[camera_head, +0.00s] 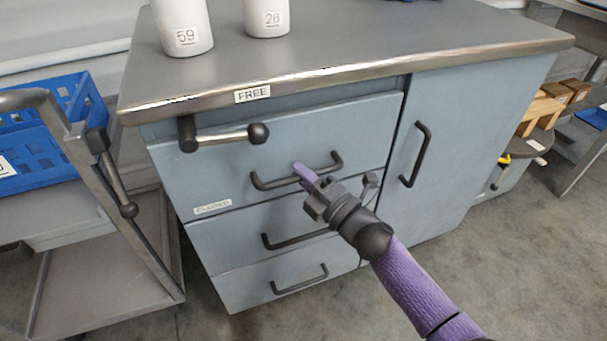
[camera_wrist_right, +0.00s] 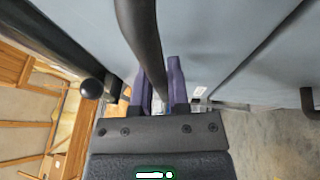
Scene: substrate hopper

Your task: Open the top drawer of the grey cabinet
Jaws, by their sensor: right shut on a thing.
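The grey-blue cabinet (camera_head: 470,110) has a stack of drawers on its left and a door on its right. The top drawer (camera_head: 225,165) has a dark bar handle (camera_head: 275,184). The drawer looks shut or nearly so; I cannot tell if there is a small gap. My right gripper (camera_head: 306,174) is at this handle, with its purple fingers shut on the bar. In the right wrist view the handle (camera_wrist_right: 141,35) runs between the two fingers of the gripper (camera_wrist_right: 158,85). The fingers hide part of the bar. My left gripper is not in view.
Two white containers (camera_head: 182,25) (camera_head: 267,16) stand on the worktop (camera_head: 370,35). A trolley with a blue crate (camera_head: 40,140) stands at left. Floor at front right is clear.

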